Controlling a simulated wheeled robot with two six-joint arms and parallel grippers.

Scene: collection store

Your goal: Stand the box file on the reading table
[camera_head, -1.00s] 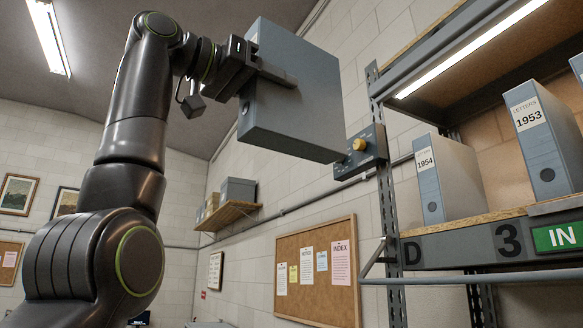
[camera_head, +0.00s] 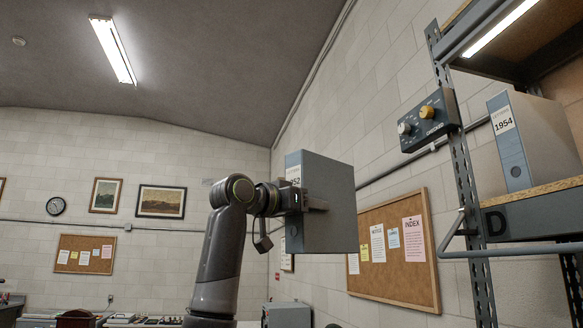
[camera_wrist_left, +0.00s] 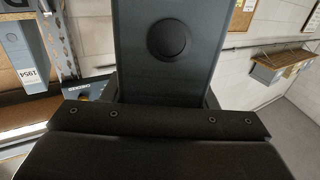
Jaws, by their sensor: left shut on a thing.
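A grey-blue box file (camera_head: 334,222) with a white label partly reading "52" is held up in the air in the head view. My left gripper (camera_head: 312,202) is shut on the box file, with a finger along its side. In the left wrist view the box file's spine (camera_wrist_left: 168,70), with a round dark finger hole, fills the middle, right in front of the gripper. The reading table cannot be made out for certain. My right gripper is not in view.
A shelf rack (camera_head: 470,180) marked D stands at the right, holding a box file labelled 1954 (camera_head: 513,155). A control box (camera_head: 428,120) with knobs is fixed by its post. A cork board (camera_head: 395,270) hangs on the wall behind. Low furniture runs along the far wall.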

